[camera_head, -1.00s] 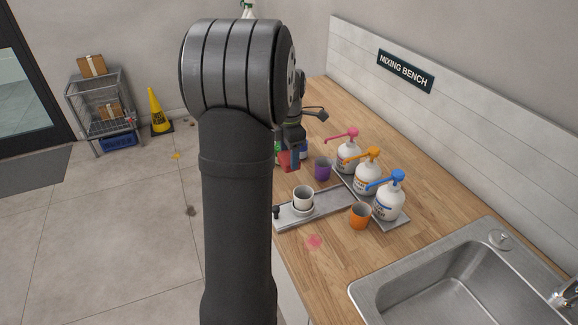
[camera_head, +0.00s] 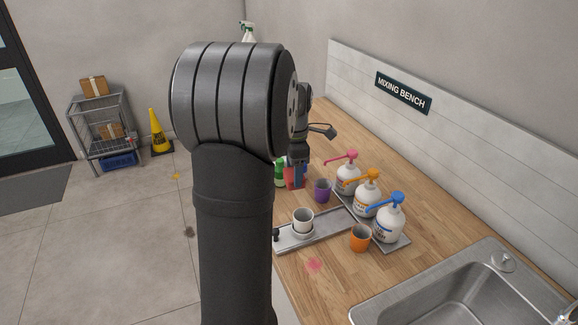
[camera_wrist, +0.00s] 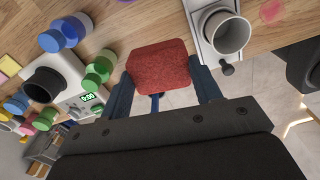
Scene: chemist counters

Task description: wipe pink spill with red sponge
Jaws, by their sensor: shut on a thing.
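My gripper (camera_wrist: 162,90) is shut on the red sponge (camera_wrist: 160,66), which sits between the two fingers in the wrist view. In the head view the sponge (camera_head: 297,179) shows small below the gripper, over the counter's left edge area, left of the purple cup. The pink spill (camera_head: 314,265) is a small patch on the wooden counter, in front of the metal tray. It also shows in the wrist view (camera_wrist: 272,10) at the top right, beyond the white cup. The sponge and the spill are apart.
A white cup (camera_head: 303,219) stands on a metal tray (camera_head: 335,224). A purple cup (camera_head: 322,190), an orange cup (camera_head: 360,238) and pump bottles (camera_head: 389,222) stand close by. A sink (camera_head: 470,285) is at right. A scale (camera_wrist: 75,85) and coloured jars show in the wrist view.

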